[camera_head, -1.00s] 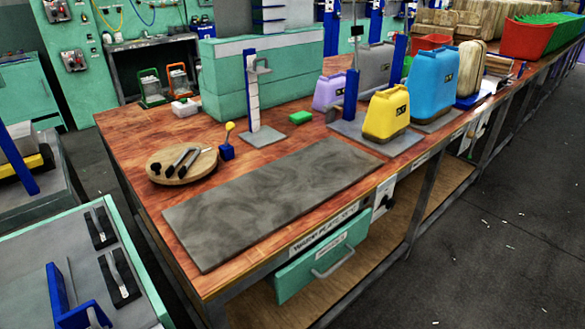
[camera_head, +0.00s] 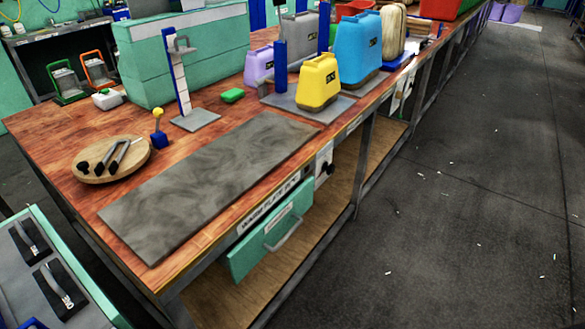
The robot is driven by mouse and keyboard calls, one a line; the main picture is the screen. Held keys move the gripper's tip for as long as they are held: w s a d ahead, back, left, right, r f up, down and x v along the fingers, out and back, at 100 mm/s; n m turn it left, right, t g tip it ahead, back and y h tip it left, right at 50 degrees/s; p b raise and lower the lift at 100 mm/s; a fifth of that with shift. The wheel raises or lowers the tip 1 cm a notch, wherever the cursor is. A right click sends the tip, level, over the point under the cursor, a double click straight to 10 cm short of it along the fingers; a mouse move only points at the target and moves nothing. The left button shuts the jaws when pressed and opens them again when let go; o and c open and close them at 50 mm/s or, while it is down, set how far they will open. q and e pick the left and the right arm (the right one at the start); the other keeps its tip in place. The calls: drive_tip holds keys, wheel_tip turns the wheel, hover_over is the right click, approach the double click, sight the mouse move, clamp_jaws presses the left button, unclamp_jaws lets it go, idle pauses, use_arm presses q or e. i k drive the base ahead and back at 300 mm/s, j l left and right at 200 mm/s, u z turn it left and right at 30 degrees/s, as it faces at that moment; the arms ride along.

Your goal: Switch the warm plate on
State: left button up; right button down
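The warm plate (camera_head: 205,185) is a flat grey slab lying on the wooden bench top along its front edge. A white label (camera_head: 267,204) reading "WARM PLATE" is on the bench's front edge below it. A white switch panel (camera_head: 319,168) with a dark knob (camera_head: 328,169) is on the bench front, right of the green drawer. The knob is too small to tell its setting. Neither of my grippers is in view.
A green drawer (camera_head: 268,232) with a metal handle is under the bench edge. A round wooden board (camera_head: 130,167) with tools, a yellow-knobbed lever (camera_head: 158,128), and yellow (camera_head: 318,82) and blue (camera_head: 357,50) containers stand on the bench. The floor (camera_head: 470,210) at right is open.

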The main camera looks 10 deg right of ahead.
sight(330, 169)
drive_tip(key=i+l, duration=0.15)
drive_tip(key=l, duration=0.35)
drive_tip(key=i+l+u, duration=0.1)
drive_tip(key=l, duration=0.35)
drive_tip(key=i+l, duration=0.15)
drive_tip(key=l, duration=0.35)
drive_tip(key=i+l, duration=0.1)
drive_tip(key=l, duration=0.4)
drive_tip(key=i+l+u, duration=0.1)
drive_tip(key=l, duration=0.4)
drive_tip(key=i+l, duration=0.15)
drive_tip(key=l, duration=0.35)
drive_tip(key=i+l, duration=0.1)
drive_tip(key=l, duration=0.4)
drive_tip(key=i+l+u, duration=0.1)
drive_tip(key=l, duration=0.4)
